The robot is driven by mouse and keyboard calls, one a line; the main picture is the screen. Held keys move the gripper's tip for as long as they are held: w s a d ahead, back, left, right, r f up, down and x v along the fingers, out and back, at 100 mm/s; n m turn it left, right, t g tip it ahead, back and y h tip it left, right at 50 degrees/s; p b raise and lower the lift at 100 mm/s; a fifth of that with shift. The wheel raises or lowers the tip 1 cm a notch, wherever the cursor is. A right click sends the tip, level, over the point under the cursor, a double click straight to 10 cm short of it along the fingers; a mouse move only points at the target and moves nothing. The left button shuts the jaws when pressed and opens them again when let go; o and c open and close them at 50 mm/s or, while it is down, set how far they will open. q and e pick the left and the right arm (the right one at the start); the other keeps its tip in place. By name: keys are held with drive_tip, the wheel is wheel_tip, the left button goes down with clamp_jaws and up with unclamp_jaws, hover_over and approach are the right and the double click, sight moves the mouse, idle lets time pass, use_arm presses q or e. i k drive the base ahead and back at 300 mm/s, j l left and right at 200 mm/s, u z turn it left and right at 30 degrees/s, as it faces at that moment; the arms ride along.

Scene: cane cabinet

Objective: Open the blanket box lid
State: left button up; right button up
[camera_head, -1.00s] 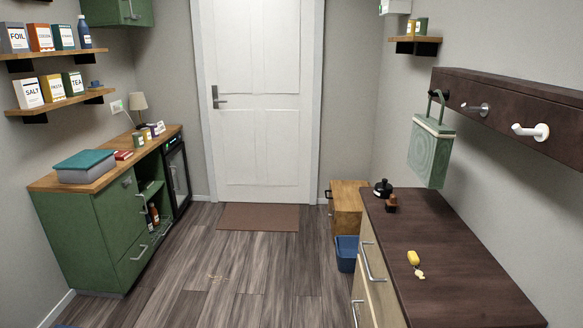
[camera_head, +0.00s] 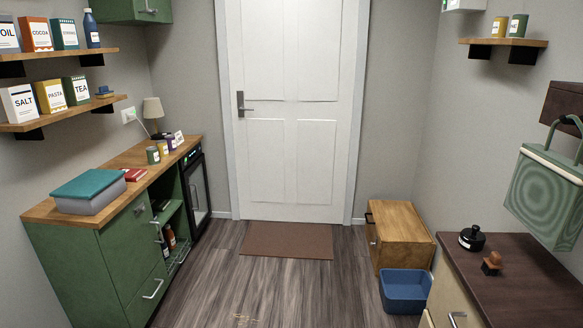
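A low wooden box (camera_head: 402,223) stands on the floor against the right wall near the door; it looks like the blanket box. Its flat light-brown top is down, and it looks closed. A dark handle (camera_head: 370,217) shows on its left side. The lower front of the box is partly hidden by a blue bin and the dark counter. Neither of my grippers is in view.
The blue bin (camera_head: 406,285) stands on the floor just in front of the box. The dark counter (camera_head: 520,285) is at the right, with a green bag (camera_head: 545,190) above it. A green cabinet (camera_head: 85,262) lines the left. The floor (camera_head: 275,290) between is mostly clear.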

sight(396, 221)
drive_tip(key=i+j+z, duration=0.1)
drive_tip(key=i+z, duration=0.25)
drive_tip(key=i, duration=1.6)
